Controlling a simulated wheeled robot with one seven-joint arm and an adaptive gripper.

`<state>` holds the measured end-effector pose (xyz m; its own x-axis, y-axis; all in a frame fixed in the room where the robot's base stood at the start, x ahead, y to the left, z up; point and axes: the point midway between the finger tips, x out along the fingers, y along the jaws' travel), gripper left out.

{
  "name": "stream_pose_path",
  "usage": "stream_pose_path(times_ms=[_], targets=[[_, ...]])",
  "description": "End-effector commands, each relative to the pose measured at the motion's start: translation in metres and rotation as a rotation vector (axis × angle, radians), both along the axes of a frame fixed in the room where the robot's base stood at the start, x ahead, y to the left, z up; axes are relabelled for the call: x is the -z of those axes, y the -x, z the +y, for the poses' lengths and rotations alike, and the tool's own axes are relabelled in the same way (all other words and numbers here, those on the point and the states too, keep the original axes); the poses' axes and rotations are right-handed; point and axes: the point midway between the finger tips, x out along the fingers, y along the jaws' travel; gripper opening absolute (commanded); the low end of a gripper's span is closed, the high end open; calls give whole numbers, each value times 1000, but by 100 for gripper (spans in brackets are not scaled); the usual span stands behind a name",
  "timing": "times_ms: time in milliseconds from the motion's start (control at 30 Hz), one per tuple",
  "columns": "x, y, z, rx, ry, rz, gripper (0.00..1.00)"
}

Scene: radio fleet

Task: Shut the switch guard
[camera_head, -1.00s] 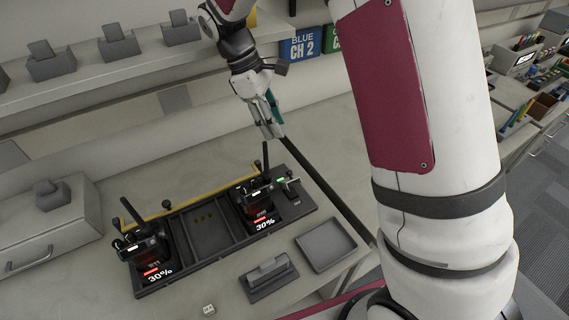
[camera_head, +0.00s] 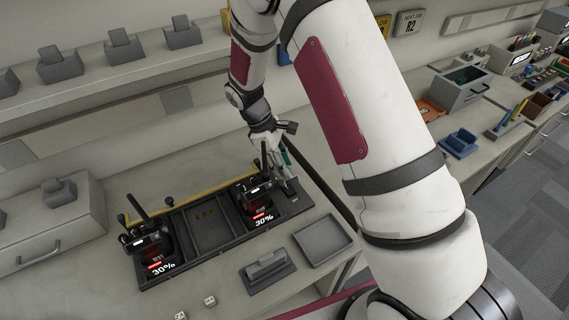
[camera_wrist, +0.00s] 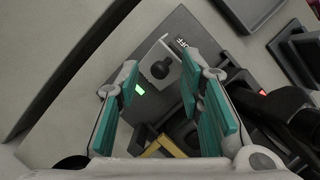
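The switch unit sits at the right end of the dark charger base (camera_head: 160,284). In the wrist view it shows a pale grey bracket-like plate (camera_wrist: 148,50), probably the guard, around a dark round-ended switch lever (camera_wrist: 160,68). An "OFF" label (camera_wrist: 182,43) and a lit green lamp (camera_wrist: 139,90) are beside it. My gripper (camera_wrist: 161,74) points down over the switch, its teal-padded fingers apart on either side of it in the view, with nothing between the pads. In the head view my gripper (camera_head: 284,170) hides most of the switch unit. I cannot tell whether it touches.
Two black radios stand in the base, one left (camera_head: 146,241) and one right (camera_head: 251,196) close to my gripper, both marked 30%. A shallow grey tray (camera_head: 322,240) and a grey block on a plate (camera_head: 267,267) lie in front. Dice are at the front edge.

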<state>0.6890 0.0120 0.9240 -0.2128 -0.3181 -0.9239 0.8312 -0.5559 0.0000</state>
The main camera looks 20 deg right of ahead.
Motion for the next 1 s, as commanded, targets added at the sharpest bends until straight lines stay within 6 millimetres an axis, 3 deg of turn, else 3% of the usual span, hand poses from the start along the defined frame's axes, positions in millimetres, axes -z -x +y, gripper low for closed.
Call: stream_pose_path(times_ms=[267, 433, 1000], targets=[[2, 0, -1, 0, 0, 0, 35], [2, 0, -1, 0, 0, 0, 1], [3, 6, -1, 1, 1, 3, 0]])
